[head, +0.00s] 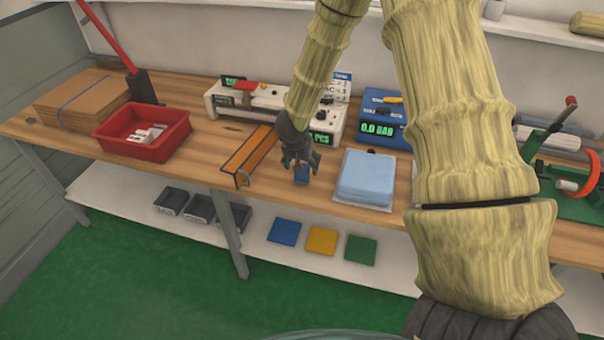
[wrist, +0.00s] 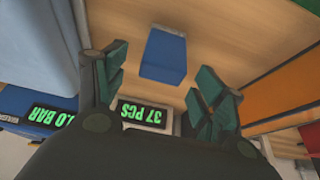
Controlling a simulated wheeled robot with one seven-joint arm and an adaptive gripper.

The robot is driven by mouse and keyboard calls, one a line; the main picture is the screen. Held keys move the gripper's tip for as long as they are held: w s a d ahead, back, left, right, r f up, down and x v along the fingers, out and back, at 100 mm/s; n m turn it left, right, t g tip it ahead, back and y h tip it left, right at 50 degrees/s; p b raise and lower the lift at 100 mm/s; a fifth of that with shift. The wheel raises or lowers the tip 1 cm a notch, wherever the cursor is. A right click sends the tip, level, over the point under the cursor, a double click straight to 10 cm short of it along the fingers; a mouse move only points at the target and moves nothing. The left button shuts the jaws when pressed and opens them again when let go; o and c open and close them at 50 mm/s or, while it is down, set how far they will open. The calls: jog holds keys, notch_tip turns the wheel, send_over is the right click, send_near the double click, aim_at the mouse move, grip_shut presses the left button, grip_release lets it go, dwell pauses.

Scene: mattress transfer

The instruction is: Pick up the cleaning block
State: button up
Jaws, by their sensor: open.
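A small blue block (head: 301,175), which I take to be the cleaning block, sits on the wooden workbench (head: 215,160) near its front edge. My gripper (head: 300,163) is just over it, pointing down, and partly covers it in the head view. In the wrist view the blue block (wrist: 163,56) lies ahead of the gap between the spread fingers (wrist: 158,85). The fingers are open and empty. I cannot tell the exact height left between fingertips and block.
An orange angled rail (head: 249,153) is close on the left. A light-blue pad (head: 367,175) lies close on the right. Behind stand a white device (head: 220,98) and a blue gauge box (head: 383,120). A red bin (head: 117,145) is farther left.

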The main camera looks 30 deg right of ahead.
jog(key=shift+p+x, duration=0.55)
jog(key=shift+x, duration=2.3)
jog(key=shift+a, duration=0.1)
jog(key=c, duration=1.2)
jog(key=shift+r, duration=0.1)
jog(key=shift+r+b, duration=0.35)
jog(key=shift+r, duration=1.25)
jog(key=s+a+b, duration=0.1)
jog(key=s, duration=0.4)
jog(key=s+a+r+b, duration=0.1)
jog(key=s+b, duration=0.1)
jog(key=s, duration=0.3)
jog(key=s+a+b, duration=0.1)
jog(key=s+b, duration=0.1)
jog(key=s, duration=0.3)
jog(key=shift+s+a+r, duration=0.1)
jog(key=shift+s+r, duration=0.15)
jog(key=shift+s, duration=0.1)
